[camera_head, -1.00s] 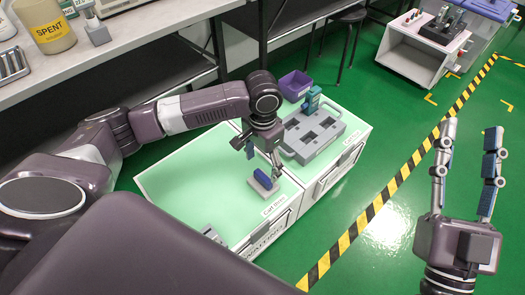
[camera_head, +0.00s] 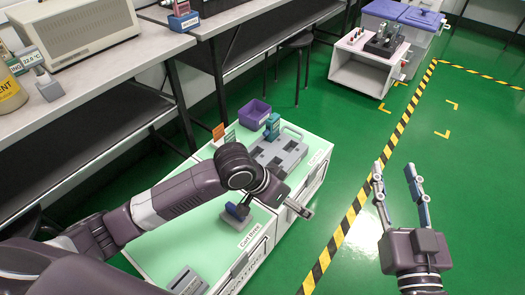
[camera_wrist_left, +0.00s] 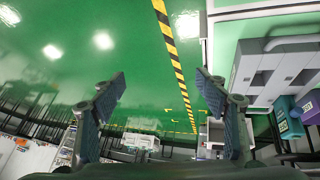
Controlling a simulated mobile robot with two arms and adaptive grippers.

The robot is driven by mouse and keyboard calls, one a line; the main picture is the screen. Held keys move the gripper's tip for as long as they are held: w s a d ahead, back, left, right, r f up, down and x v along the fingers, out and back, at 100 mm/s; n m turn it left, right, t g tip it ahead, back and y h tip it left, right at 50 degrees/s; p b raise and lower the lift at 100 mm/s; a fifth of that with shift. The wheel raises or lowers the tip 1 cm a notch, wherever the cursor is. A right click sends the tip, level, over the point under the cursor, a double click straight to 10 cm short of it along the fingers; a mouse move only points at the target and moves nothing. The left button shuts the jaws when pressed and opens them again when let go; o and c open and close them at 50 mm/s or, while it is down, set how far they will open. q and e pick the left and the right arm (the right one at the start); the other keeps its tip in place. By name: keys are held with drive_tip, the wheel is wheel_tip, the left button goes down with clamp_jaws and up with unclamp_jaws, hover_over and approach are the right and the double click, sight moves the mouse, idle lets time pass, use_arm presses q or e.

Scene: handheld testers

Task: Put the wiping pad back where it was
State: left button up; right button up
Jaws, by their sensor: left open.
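The wiping pad (camera_head: 237,211), blue on top with a grey base, rests on the pale green top of the cart labelled Cart three (camera_head: 190,228), near its right edge. My left gripper (camera_head: 298,206) is to the right of the pad, apart from it, over the cart's edge. It points away from the pad. In the left wrist view its fingers (camera_wrist_left: 160,112) are spread with nothing between them. The pad is not in that view. My right gripper (camera_head: 394,170) is open and empty above the green floor.
A grey holder (camera_head: 187,281) is at the near end. Open floor lies right, past the striped tape (camera_head: 352,212).

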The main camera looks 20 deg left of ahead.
use_arm(q)
drive_tip(key=d+r+n+t+h, duration=0.1)
drive_tip(key=d+r+t+h, duration=0.4)
drive_tip(key=r, duration=0.5)
drive_tip(key=s+a+r+n+t+y, duration=0.1)
drive_tip(key=a+r+n+t+y, duration=0.1)
drive_tip(key=a+r+t+y, duration=0.4)
drive_tip(key=a+r+t, duration=0.3)
drive_tip(key=a+r, duration=0.2)
drive_tip(key=shift+s+a, duration=0.3)
drive_tip(key=shift+a, duration=0.05)
